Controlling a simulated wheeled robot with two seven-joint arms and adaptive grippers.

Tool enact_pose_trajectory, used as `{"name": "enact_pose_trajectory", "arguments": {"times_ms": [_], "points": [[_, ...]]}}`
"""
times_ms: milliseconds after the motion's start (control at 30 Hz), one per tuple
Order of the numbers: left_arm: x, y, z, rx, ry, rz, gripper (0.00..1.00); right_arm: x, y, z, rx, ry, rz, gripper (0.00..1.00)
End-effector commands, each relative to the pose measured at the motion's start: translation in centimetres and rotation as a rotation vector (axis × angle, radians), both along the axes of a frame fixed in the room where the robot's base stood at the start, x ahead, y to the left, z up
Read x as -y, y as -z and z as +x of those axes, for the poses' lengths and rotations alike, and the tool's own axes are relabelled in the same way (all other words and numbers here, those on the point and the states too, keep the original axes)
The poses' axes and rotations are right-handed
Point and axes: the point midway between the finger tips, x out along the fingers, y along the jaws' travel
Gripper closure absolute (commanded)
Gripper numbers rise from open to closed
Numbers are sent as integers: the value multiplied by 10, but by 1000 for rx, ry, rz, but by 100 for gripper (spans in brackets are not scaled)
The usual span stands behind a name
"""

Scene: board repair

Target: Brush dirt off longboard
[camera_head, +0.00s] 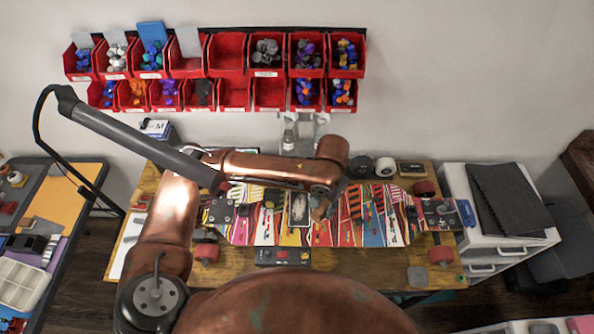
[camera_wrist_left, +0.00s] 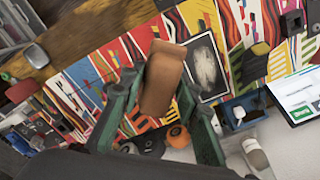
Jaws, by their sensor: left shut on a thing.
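The longboard (camera_head: 268,225) lies wheels-up on the wooden workbench, its underside striped in many colours; it also fills much of the left wrist view (camera_wrist_left: 86,72). A grey-white smudged dirt patch (camera_head: 299,207) sits in a dark rectangle near the board's middle, and it shows in the left wrist view (camera_wrist_left: 207,66). My left gripper (camera_head: 322,196) is over the board, just right of this patch. In the left wrist view its green fingers (camera_wrist_left: 157,100) are shut on a brown brush (camera_wrist_left: 162,77). The bristles are hidden, and contact with the board cannot be told. My right gripper is out of view.
Red bins (camera_head: 228,55) with small parts hang on the wall behind. A white drawer unit (camera_head: 490,232) stands right of the workbench (camera_head: 345,270). A side table (camera_head: 75,195) with trays is at left. Red wheels (camera_head: 206,253) stick up at the board's ends.

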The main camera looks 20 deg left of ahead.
Motion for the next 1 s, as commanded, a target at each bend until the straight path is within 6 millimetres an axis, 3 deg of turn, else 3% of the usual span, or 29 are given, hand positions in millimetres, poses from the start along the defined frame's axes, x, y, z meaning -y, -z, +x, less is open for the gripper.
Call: {"name": "enact_pose_trajectory", "arguments": {"times_ms": [33, 200, 500, 667, 1000], "points": [[-1, -7, 8, -2, 79, 0, 90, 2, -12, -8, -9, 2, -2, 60], [-6, -8, 35, -2, 393, 0, 90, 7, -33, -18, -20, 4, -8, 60], [-19, -4, 75, -3, 946, -1, 90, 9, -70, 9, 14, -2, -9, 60], [-29, 3, 91, -4, 1212, -2, 90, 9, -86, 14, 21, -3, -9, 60], [-55, 18, 112, -4, 1708, -3, 90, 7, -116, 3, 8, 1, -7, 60]]}}
